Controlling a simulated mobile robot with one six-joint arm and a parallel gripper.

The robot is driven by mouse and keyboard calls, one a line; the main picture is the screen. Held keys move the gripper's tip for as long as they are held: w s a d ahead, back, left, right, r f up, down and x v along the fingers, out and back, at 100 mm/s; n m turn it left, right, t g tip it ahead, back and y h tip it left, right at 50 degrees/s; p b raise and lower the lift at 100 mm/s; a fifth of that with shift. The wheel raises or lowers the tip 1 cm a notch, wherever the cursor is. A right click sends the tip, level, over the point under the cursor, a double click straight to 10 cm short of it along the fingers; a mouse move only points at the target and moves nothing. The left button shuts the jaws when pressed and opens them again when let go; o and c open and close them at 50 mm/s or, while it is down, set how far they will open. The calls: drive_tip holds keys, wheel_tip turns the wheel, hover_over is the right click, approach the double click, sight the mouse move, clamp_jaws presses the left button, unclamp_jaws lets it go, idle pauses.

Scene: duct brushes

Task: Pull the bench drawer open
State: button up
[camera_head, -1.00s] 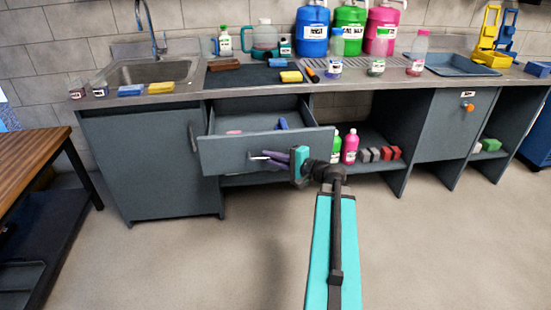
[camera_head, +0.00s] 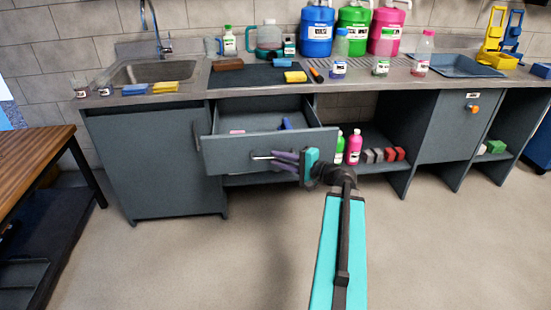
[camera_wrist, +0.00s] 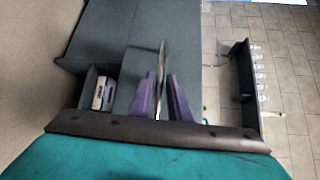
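The bench drawer (camera_head: 222,155) is open and stands well out from the bench, tilted in the picture by the view. A pink item (camera_head: 237,131) and a blue item (camera_head: 286,124) lie inside it. A thin pale metal handle (camera_head: 261,157) sticks out at the drawer front. My gripper (camera_head: 276,160) is at this handle, its two purple fingers on either side of it. In the wrist view the handle (camera_wrist: 163,62) runs between my gripper's fingers (camera_wrist: 160,80). Whether both fingers press on it I cannot tell.
The sink bench (camera_head: 150,160) stands left of the drawer. Open shelves at the right hold bottles, such as a pink one (camera_head: 354,148), and several small blocks. A wooden table (camera_head: 35,155) stands at the left. The floor in front (camera_head: 220,260) is clear.

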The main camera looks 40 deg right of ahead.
drive_tip(key=p+v, duration=0.8)
drive_tip(key=v, duration=0.3)
drive_tip(key=shift+s, duration=0.3)
idle(0.3)
idle(0.5)
